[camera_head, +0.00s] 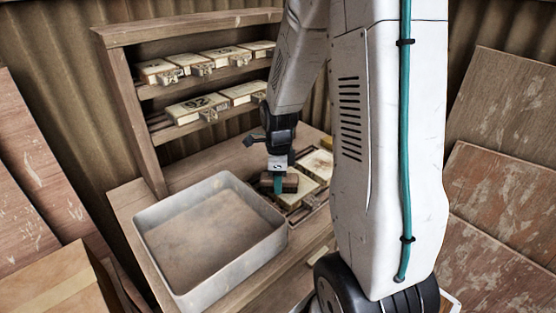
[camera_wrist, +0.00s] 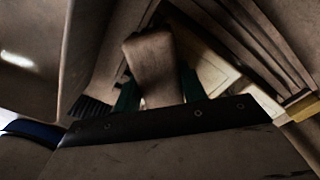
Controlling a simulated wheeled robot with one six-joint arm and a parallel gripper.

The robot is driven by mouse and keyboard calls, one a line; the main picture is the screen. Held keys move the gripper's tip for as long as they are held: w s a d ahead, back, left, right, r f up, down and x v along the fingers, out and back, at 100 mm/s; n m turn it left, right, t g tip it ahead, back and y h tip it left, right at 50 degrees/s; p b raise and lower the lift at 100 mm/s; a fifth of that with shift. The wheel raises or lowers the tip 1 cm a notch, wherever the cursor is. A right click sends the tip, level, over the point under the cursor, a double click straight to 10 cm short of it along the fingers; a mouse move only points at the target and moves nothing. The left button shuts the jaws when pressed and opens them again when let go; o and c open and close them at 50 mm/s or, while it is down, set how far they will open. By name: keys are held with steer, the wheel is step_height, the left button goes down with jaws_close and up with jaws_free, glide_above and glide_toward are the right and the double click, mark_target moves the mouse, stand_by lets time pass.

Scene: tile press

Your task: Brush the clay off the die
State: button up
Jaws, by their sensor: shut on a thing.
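My gripper (camera_head: 278,184) is shut on a brown wooden brush (camera_head: 291,183) over the bench. In the wrist view, the green fingers of my gripper (camera_wrist: 157,95) stand on both sides of the brush's wooden body (camera_wrist: 152,62). Dark bristles (camera_wrist: 90,107) show at the lower left. A cream die (camera_head: 308,190) lies below and beside the brush, partly covered by it. A cream block also shows behind the brush in the wrist view (camera_wrist: 215,75). I cannot tell whether the bristles touch the die, or how much clay is on it.
A large grey metal tray (camera_head: 270,246) with brown material on its floor stands left of the brush. A wooden rack (camera_head: 125,98) behind holds several cream dies with metal clasps. Another pale block (camera_head: 318,164) lies farther back on the bench. Boards lean at both sides.

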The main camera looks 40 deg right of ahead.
steer(key=shift+a+r, duration=0.15)
step_height(320, 180, up, 3)
steer(key=shift+s+r, duration=0.1)
steer(key=shift+r, duration=2.5)
